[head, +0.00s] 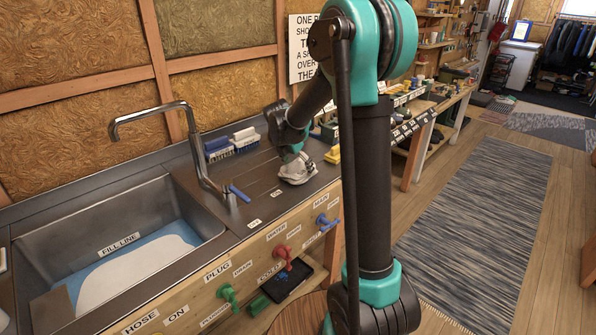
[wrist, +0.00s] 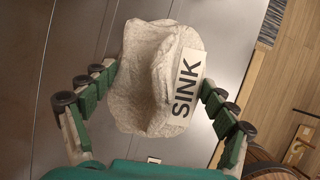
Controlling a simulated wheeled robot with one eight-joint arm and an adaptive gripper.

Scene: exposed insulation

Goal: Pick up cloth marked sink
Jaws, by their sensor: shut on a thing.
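The pale grey cloth (wrist: 150,85) is bunched up and carries a white label reading SINK. It fills the space between the green-padded fingers of my gripper (wrist: 158,90) in the wrist view. My gripper is shut on it, with fingers on its left and right sides. In the head view the cloth (head: 298,171) is at the drainboard (head: 255,185), to the right of the sink, under my gripper (head: 293,157). I cannot tell whether the cloth touches the metal or is just above it.
The sink basin (head: 70,207) with a tall tap (head: 190,140) is on the left. Brushes (head: 245,139) stand behind on the counter, and a yellow object (head: 333,155) lies to the right. Coloured valves (head: 283,255) stick out from the front panel. Open floor is right.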

